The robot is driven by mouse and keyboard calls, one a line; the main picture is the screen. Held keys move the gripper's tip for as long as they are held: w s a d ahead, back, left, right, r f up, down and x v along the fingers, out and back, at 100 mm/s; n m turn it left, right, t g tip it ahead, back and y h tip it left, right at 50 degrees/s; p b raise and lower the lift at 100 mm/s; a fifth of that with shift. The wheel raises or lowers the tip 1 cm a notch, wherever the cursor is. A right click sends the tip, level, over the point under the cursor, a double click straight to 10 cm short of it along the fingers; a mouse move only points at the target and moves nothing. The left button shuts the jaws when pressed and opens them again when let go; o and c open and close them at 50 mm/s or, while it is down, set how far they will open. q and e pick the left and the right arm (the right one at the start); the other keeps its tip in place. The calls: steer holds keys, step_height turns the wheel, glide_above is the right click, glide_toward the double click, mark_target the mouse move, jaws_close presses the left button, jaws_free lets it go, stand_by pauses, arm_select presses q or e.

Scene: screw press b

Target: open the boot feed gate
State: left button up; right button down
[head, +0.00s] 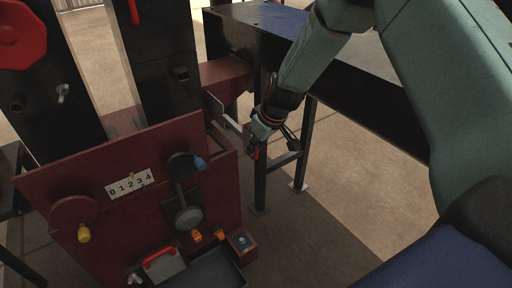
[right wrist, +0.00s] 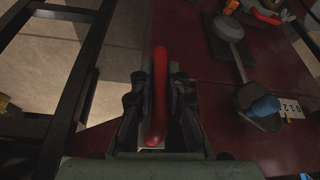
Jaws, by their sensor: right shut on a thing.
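My right gripper (head: 259,146) is at the right side of the dark red machine body (head: 75,175). It is shut on a red handle (right wrist: 160,75), which stands between both fingers in the right wrist view (right wrist: 159,112). In the head view a grey metal plate (head: 222,112) sticks out of the machine side just left of the gripper. I take this plate with the red handle as the boot feed gate; how far it stands open I cannot tell. The handle is mostly hidden by the fingers in the head view. My left gripper does not show.
A front panel carries a 0-4 scale plate (head: 130,184), a blue-knobbed lever (head: 199,163) and a yellow-knobbed lever (head: 83,233). A dark tray (head: 215,270) is low in front. A dark bench frame (head: 262,170) stands behind the gripper. Floor at right is clear.

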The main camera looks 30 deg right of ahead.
steer(key=shift+s+f, duration=0.15)
steer(key=shift+s, duration=0.15)
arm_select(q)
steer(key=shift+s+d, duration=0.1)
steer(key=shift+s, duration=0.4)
arm_select(e)
steer(key=shift+s+d, duration=0.1)
steer(key=shift+s, duration=0.05)
steer(key=c, duration=1.7)
jaws_free()
steer(key=o, duration=0.4)
steer(key=shift+c, duration=0.2)
